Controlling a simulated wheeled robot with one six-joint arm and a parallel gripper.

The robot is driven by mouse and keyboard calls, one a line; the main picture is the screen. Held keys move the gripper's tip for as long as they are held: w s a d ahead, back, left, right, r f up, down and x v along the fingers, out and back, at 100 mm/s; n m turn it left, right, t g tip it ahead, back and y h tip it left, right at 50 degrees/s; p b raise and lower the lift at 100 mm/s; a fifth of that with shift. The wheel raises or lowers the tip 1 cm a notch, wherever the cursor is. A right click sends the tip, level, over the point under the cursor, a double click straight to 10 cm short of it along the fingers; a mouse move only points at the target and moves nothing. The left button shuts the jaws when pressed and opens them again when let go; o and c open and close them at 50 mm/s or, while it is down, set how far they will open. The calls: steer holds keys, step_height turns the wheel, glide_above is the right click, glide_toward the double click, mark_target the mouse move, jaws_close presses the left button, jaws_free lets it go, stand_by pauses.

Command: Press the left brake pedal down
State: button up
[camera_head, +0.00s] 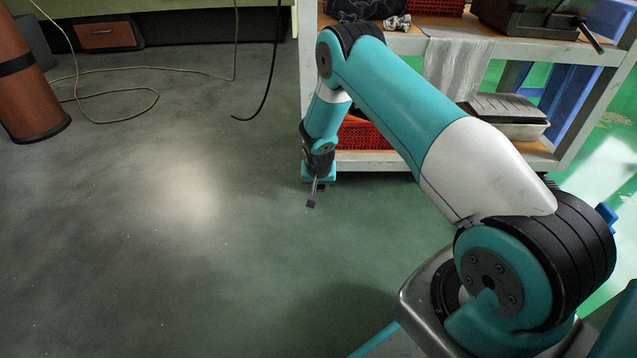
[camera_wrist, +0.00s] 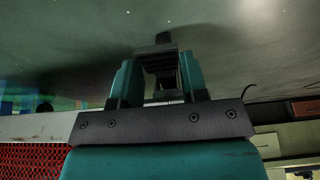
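I do not make out the left brake pedal in either view. The foot of the cart (camera_head: 470,160) near its left post is partly hidden behind my arm. My gripper (camera_head: 311,202) points down above the floor in front of the cart's left end. It also shows in the wrist view (camera_wrist: 163,42), where its narrow dark tips appear together with nothing seen between them. The gripper looks shut and empty, and no contact with the cart shows.
Red baskets (camera_head: 362,134) sit on the cart's lower shelf, beside a grey tray (camera_head: 510,110). A grey cloth (camera_head: 455,65) hangs from the upper shelf. A beige cable (camera_head: 150,70) lies at the back left, near a brown cylinder (camera_head: 25,85).

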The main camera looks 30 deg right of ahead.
steer(key=shift+c, duration=0.5)
steer(key=shift+s+a+f+t+h+p, duration=0.15)
steer(key=shift+s+f+t+h+p, duration=0.15)
steer(key=shift+t+h+p, duration=0.35)
steer(key=shift+f+t+h, duration=0.35)
steer(key=shift+f+t, duration=0.2)
steer(key=shift+t, duration=0.3)
steer(key=shift+f+t+h, duration=0.2)
steer(key=shift+t+h, duration=0.2)
steer(key=shift+t, duration=0.2)
steer(key=o, duration=0.9)
